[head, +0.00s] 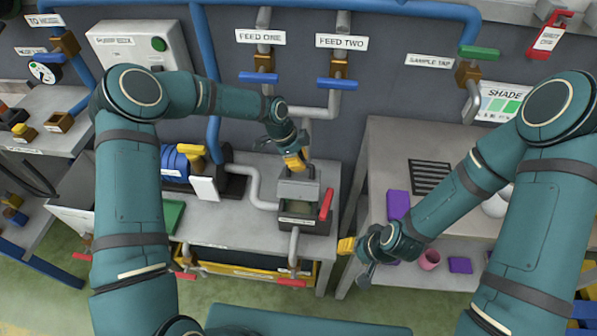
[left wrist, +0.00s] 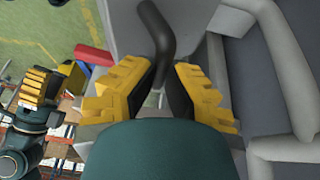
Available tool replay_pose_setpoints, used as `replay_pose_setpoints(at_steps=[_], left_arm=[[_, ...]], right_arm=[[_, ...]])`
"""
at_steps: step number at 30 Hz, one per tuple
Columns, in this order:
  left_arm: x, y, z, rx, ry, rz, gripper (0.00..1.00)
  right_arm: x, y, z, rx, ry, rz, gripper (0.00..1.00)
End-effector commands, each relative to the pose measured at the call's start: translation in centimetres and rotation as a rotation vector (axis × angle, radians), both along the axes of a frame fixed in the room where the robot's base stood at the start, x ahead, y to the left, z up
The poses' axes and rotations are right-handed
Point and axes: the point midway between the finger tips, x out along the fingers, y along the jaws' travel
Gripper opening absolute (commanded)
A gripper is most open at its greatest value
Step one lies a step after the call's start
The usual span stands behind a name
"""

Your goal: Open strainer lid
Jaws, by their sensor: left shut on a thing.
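The strainer (head: 291,221) is a grey box at the right end of the left bench. Its light grey lid (head: 298,189) appears tilted up at the back, with a dark greenish opening in front. My left gripper (head: 296,160) is above the lid, shut on its dark handle. In the left wrist view the bent dark handle (left wrist: 157,32) runs between the yellow fingers (left wrist: 163,92). The fingers hide the handle's lower end. My right gripper (head: 357,260) is empty, apart from the strainer, in front of the gap between benches; its fingers look spread in the left wrist view (left wrist: 55,82).
A red lever (head: 326,203) stands at the strainer's right side. Grey pipe (head: 262,196) joins it from the left, beside a blue pump (head: 174,163). Blue feed valves (head: 258,77) are on the wall behind.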

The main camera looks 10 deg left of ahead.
Motion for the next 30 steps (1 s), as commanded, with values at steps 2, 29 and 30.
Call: replay_pose_setpoints(at_steps=[2, 29, 30], left_arm=[[0.30, 0.11, -0.55, 0.002, 0.004, 0.000, 0.00], [0.91, 0.11, -0.18, 0.003, 0.007, -0.001, 0.46], [0.92, 0.09, -0.14, 0.002, 0.006, -0.001, 0.46]], right_arm=[[-0.11, 0.02, -0.47, 0.000, 0.002, 0.002, 0.53], [-0.26, 0.06, -0.72, 0.002, 0.007, 0.005, 0.53], [-0.26, 0.06, -0.71, 0.002, 0.006, 0.004, 0.53]])
